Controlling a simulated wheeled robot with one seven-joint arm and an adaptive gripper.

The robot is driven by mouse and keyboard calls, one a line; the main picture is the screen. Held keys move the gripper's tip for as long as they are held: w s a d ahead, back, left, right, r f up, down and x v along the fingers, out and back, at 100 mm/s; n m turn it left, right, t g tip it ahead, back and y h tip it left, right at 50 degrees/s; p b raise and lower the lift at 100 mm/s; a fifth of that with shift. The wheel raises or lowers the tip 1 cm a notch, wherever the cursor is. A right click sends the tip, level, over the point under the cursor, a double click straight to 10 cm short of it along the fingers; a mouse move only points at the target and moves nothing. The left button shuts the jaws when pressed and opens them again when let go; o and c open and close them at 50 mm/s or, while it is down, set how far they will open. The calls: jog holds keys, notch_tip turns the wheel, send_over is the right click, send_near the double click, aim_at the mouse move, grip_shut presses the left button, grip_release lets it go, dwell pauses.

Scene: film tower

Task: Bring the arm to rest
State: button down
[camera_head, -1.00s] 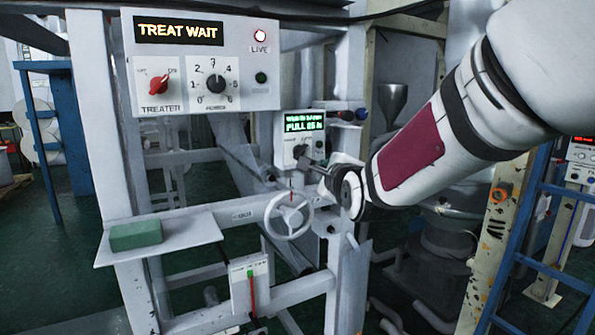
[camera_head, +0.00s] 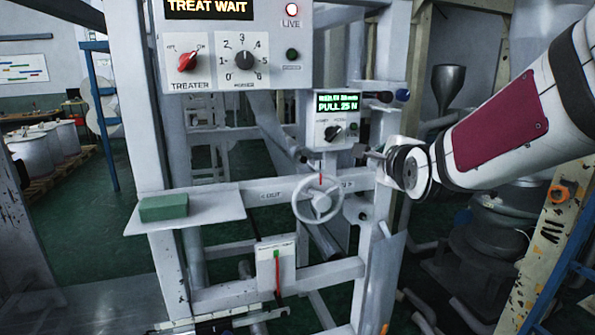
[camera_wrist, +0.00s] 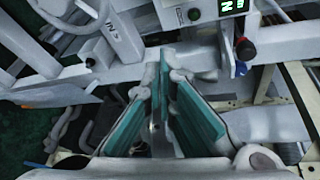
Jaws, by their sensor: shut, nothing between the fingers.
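My arm comes in from the right in the head view, with my gripper (camera_head: 366,155) at its end pointing left. The fingers look thin and shut, with nothing seen between them. The tip is just right of and below the small white control box (camera_head: 333,120), whose green display reads PULL 25 N; its black knob shows. A gap shows between tip and knob. In the wrist view, the teal-padded fingers (camera_wrist: 163,70) converge at the top, empty. Part of the box (camera_wrist: 190,13) shows above them.
A larger panel (camera_head: 270,75) reads TREAT WAIT, with a red treater knob and a lit LIVE lamp. Below are a handwheel (camera_head: 318,200), a shelf (camera_head: 210,213) with a green block (camera_head: 163,207), and frame rails. A yellowish post (camera_head: 548,225) stands right.

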jog(key=s+f+n+g, duration=0.2)
jog(key=s+n, duration=0.5)
jog(key=s, duration=0.4)
jog(key=s+d+f+n+g, duration=0.1)
jog(key=s+f+n+g, duration=0.2)
jog(key=s+n, duration=0.4)
jog(key=s+d+f+n+g, duration=0.1)
jog(key=s+f+n+g, duration=0.2)
jog(key=s+n, duration=0.4)
jog(key=s+g, duration=0.1)
jog(key=s, duration=0.7)
jog(key=shift+g, duration=0.4)
